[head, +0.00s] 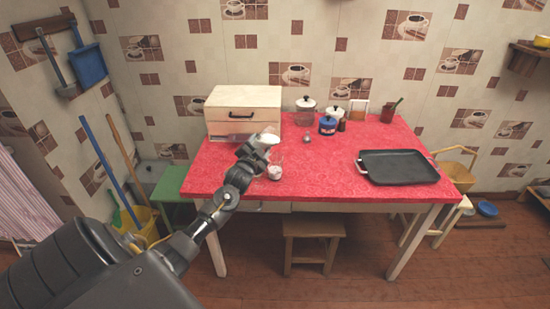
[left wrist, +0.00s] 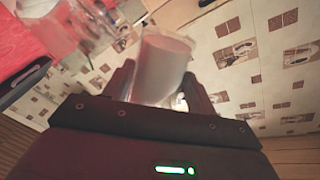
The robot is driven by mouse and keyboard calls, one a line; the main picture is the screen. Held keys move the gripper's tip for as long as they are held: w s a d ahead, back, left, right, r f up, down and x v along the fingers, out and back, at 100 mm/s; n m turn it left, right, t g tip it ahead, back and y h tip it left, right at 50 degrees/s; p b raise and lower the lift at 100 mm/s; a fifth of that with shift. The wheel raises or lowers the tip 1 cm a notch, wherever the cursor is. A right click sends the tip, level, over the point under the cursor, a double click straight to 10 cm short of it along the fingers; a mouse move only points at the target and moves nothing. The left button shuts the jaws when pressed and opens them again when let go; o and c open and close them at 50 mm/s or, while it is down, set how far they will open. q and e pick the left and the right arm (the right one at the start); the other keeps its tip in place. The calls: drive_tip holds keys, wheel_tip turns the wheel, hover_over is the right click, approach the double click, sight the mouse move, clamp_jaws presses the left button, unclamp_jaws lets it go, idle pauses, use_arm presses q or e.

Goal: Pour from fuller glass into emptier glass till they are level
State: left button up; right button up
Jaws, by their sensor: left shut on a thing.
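My left gripper (head: 258,146) is shut on a glass (head: 269,139) above the left part of the red table. In the left wrist view this held glass (left wrist: 162,65) sits between the two fingers, with whitish liquid in it. It looks tilted. A second glass (head: 275,172) stands on the table just below and to the right of the gripper, with white in its lower part. A clear glass shape, blurred, shows at the upper left of the left wrist view (left wrist: 88,25). The exact liquid levels cannot be read. My right gripper is not in view.
A cream box (head: 243,103) stands behind the gripper on the red table (head: 330,180). Jars, including a blue one (head: 327,125), stand at the back middle. A black tray (head: 398,167) lies at the right. The table's middle front is clear. A stool (head: 312,228) stands below.

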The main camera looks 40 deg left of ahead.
use_arm(q)
drive_tip(key=shift+m+b, duration=0.3)
drive_tip(key=shift+m, duration=0.1)
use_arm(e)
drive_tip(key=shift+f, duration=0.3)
use_arm(q)
drive_tip(key=shift+a, duration=0.2)
idle(0.4)
drive_tip(key=shift+a, duration=0.1)
drive_tip(key=shift+f, duration=0.1)
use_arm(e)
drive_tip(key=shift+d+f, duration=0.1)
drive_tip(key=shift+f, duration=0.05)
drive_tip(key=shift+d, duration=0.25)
use_arm(q)
drive_tip(key=shift+w+a, duration=0.1)
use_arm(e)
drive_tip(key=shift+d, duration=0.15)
use_arm(q)
drive_tip(key=shift+m, duration=0.3)
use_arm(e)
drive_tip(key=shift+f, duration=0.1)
use_arm(q)
drive_tip(key=shift+d+b, duration=0.2)
drive_tip(key=shift+b, duration=0.15)
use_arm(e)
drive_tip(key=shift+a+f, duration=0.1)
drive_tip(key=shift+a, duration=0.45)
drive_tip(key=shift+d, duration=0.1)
